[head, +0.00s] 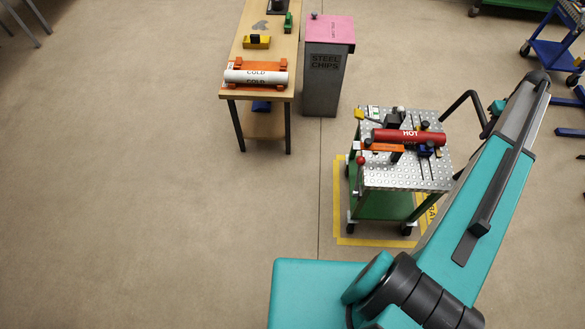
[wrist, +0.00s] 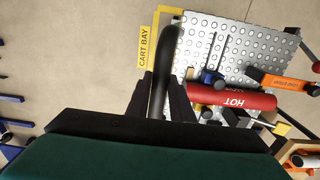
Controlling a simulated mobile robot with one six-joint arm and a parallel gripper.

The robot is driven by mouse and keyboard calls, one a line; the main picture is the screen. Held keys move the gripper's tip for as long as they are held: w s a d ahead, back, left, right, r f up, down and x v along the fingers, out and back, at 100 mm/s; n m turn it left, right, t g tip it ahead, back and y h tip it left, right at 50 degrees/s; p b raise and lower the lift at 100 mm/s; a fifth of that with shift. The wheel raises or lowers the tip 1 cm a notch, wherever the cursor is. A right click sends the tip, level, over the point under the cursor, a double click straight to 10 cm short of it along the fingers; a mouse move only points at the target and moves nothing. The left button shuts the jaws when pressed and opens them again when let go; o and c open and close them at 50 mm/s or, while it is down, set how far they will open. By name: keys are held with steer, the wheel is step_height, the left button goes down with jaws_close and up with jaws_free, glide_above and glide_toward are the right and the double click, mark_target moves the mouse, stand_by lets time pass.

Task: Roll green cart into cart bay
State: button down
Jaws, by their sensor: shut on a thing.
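The green cart (head: 385,205) has a studded metal top (head: 432,172), a green lower shelf and a black handle (head: 463,97) on its right. Its visible wheels stand inside the yellow outline of the cart bay (head: 340,215); the far and right sides are partly hidden by the cart and my arm. My gripper (wrist: 160,98) is shut on the black handle (wrist: 166,60), with one finger on each side of it. The studded top also shows in the wrist view (wrist: 225,50), beside the yellow CART BAY label (wrist: 144,48).
A red HOT pipe (head: 408,136) and an orange tool (head: 380,147) lie on the cart top. A steel chips bin (head: 323,85) with a pink lid and a wooden table (head: 240,60) with a white COLD pipe (head: 256,78) stand behind left. A blue cart (head: 552,52) is far right.

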steer(key=shift+d, duration=1.45)
steer(key=c, duration=0.8)
jaws_free()
steer(key=shift+a, duration=0.1)
steer(key=shift+o, duration=0.2)
step_height(320, 180, up, 8)
steer(key=p, duration=0.3)
steer(key=shift+p, duration=0.3)
steer(key=shift+a, duration=0.1)
